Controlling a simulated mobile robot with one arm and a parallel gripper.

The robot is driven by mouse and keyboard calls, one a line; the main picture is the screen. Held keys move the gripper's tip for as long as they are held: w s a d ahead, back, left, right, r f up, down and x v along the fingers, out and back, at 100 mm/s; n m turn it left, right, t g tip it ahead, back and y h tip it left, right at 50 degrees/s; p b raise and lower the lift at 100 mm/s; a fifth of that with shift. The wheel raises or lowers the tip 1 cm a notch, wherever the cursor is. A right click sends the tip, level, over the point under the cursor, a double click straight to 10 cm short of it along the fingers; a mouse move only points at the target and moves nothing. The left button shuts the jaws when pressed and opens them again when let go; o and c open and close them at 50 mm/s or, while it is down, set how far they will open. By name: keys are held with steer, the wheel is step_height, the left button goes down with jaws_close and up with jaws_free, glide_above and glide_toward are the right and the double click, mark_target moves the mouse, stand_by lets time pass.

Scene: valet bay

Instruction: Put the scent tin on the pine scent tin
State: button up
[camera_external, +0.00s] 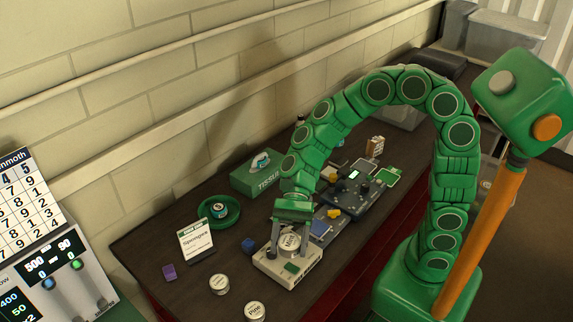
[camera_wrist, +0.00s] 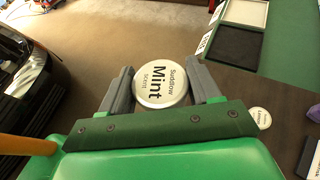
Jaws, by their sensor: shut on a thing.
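My gripper (camera_external: 291,248) is shut on a round white scent tin labelled "Mint" (camera_external: 289,243). In the wrist view the Mint tin (camera_wrist: 160,84) sits between the two grey fingers of my gripper (camera_wrist: 160,76), its label facing the camera. In the external view the held tin is in front of or above a cream block; the gap below it cannot be judged. A white tin that seems to read "Pine" (camera_external: 255,311) lies at the table's near edge, partly cut off by the picture's bottom. Another white tin (camera_external: 219,284) lies up and left of it, its label too small to read.
The cream block (camera_external: 286,271) stands below my gripper. A sponges sign (camera_external: 196,241), purple piece (camera_external: 169,272), dark blue cube (camera_external: 248,245), green ring dish (camera_external: 218,211) and tissue box (camera_external: 257,178) are around. A dark control device (camera_external: 352,196) is at right. Dark tabletop between the tins and sign is clear.

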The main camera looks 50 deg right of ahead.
steer(key=s+d, duration=0.1)
steer(key=s, duration=0.4)
glide_above(255, 311)
steer(key=shift+n+g, duration=0.3)
steer(key=shift+d+f, duration=0.2)
steer(key=shift+f, duration=7.3)
steer(key=shift+w+a+f, duration=0.15)
steer(key=shift+a+f, duration=0.05)
steer(key=shift+f, duration=1.55)
steer(key=shift+f, duration=0.15)
steer(key=o, duration=1.1)
